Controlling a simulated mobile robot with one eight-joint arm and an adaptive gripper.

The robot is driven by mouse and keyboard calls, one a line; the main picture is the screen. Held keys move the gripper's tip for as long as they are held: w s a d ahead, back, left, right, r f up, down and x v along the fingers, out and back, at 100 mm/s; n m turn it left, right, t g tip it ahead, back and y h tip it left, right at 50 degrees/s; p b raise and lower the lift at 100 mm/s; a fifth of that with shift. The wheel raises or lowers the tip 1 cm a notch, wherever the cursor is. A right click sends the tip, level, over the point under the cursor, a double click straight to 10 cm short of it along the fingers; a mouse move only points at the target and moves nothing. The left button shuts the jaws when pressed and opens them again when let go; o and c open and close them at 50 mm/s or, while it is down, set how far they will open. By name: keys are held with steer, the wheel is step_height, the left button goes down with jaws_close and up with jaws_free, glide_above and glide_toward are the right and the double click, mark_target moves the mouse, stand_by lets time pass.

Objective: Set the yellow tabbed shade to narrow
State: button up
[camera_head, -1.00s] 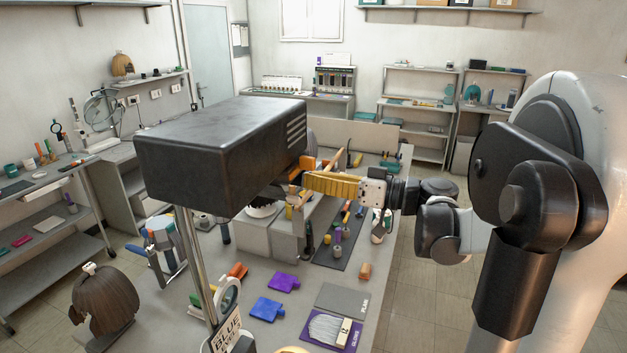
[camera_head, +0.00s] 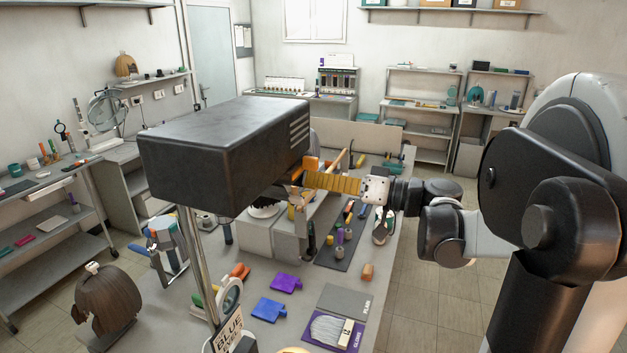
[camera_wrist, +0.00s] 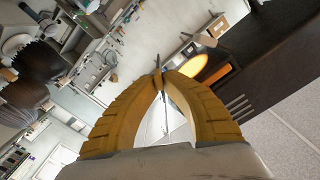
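My gripper (camera_head: 304,180), with yellow ribbed fingers, is beside the right end of a big black lamp housing (camera_head: 220,150). An orange part (camera_head: 311,163) shows at the housing's end, just above the fingertips.
A wooden rod (camera_head: 342,155) stands close behind my fingers. Grey blocks (camera_head: 268,238) stand below the housing. Blue (camera_head: 268,309) and purple (camera_head: 286,283) pieces and a dark mat (camera_head: 342,247) with small tools lie on the bench. A brown wig (camera_head: 107,303) is at the front left.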

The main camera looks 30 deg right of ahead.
steer(key=o, duration=0.4)
